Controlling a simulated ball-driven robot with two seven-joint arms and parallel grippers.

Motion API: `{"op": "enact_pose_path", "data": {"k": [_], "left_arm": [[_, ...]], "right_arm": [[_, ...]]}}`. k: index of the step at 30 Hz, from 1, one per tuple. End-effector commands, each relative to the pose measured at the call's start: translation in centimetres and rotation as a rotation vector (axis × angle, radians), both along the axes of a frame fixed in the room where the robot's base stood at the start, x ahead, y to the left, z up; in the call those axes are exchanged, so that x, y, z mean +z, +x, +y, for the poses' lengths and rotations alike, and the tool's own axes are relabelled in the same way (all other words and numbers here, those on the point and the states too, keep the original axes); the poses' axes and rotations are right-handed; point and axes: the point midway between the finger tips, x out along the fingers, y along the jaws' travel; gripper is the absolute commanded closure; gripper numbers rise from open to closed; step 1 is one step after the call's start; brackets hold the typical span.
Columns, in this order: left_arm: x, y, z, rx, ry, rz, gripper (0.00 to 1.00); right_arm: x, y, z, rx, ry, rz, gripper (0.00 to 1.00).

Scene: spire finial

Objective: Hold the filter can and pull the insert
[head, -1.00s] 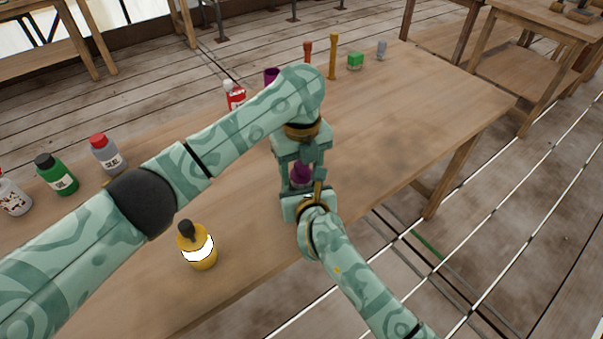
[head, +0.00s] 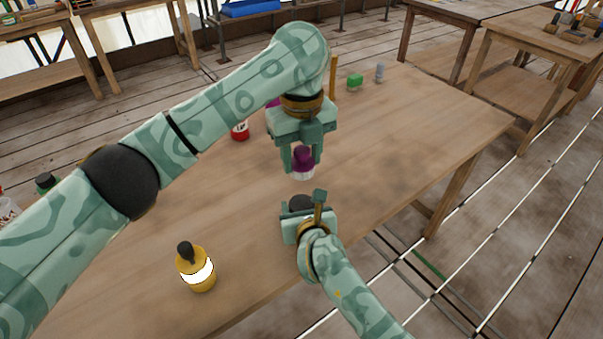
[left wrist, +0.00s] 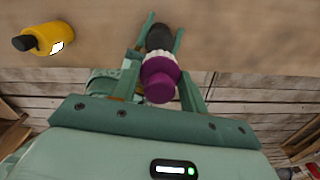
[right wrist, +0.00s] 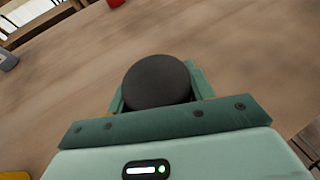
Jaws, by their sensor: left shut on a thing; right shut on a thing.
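The insert (head: 303,157) has a purple cap and a white lower part. My left gripper (head: 302,167) is shut on it and holds it above the table. The insert also shows between the fingers in the left wrist view (left wrist: 161,82). The filter can (head: 300,202) is dark and round. My right gripper (head: 303,205) is shut on it, near the table's front edge. The can's dark round top fills the middle of the right wrist view (right wrist: 157,82). In the head view a gap shows between the insert and the can below it.
A yellow bottle (head: 196,270) with a dark top stands on the table (head: 400,130) left of the can. A red container (head: 240,132), a green block (head: 355,81) and a grey piece (head: 379,72) stand farther back. The table's right part is clear.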

Motion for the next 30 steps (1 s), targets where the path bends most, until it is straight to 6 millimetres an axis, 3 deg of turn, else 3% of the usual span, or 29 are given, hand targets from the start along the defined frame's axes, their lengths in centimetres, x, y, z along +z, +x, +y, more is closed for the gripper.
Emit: {"op": "enact_pose_path", "data": {"k": [3,12,23,24,25,26,30], "left_arm": [[1.4,0.1,0.1,0.001,0.002,-0.002,0.78],[3.2,0.0,0.0,0.001,0.001,0.000,0.78],[3.5,0.0,0.0,0.001,0.001,0.000,0.78],[3.5,0.0,0.0,0.001,0.001,0.000,0.78],[3.5,0.0,0.0,0.001,0.001,0.000,0.78],[3.5,0.0,0.0,0.001,0.001,0.000,0.78],[3.5,0.0,0.0,0.001,0.001,0.000,0.78]], "right_arm": [[-0.1,0.0,0.0,-0.001,-0.001,0.001,0.73],[-0.1,0.0,0.0,-0.001,-0.001,0.001,0.73],[-0.1,0.0,0.0,0.000,0.000,0.001,0.73],[-0.1,0.0,0.0,0.000,0.000,0.001,0.37],[-0.1,0.0,0.0,0.000,0.000,0.001,0.29],[-0.1,0.0,0.0,0.000,0.000,0.001,0.23],[0.0,0.0,0.0,0.000,0.000,0.001,0.23]]}}
